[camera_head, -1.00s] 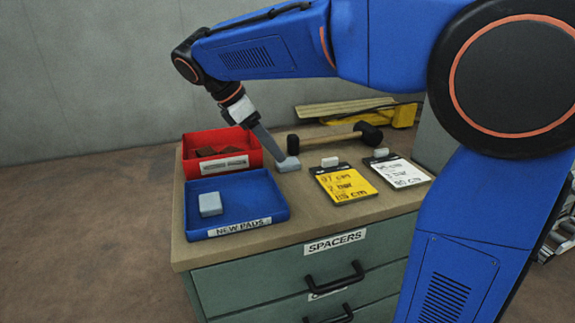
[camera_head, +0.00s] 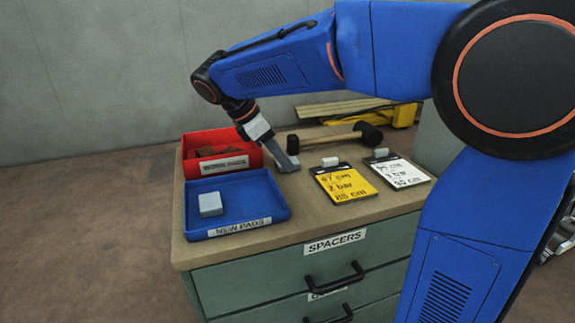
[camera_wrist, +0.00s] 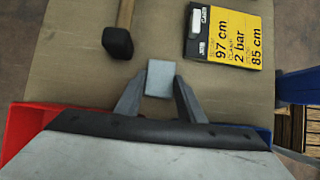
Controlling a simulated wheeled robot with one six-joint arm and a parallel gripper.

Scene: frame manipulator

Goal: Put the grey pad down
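The grey pad (camera_wrist: 160,78) is a small light-grey block between the tips of my gripper (camera_wrist: 160,88). Both fingers seem to touch its sides. In the head view the grey pad (camera_head: 292,164) shows at the end of my gripper (camera_head: 284,157), at or just above the bare cabinet top (camera_head: 262,238), behind the blue tray and left of the yellow card. I cannot tell whether its underside touches the top. A second light-grey pad (camera_head: 210,204) lies in the blue tray (camera_head: 240,220) labelled NEW PADS.
A red bin (camera_head: 222,167) with brown pieces stands behind the blue tray. A black-headed mallet (camera_head: 340,137) lies behind the pad. A yellow card (camera_head: 345,187) and a white card (camera_head: 402,173) lie to the right. The cabinet's front strip is clear.

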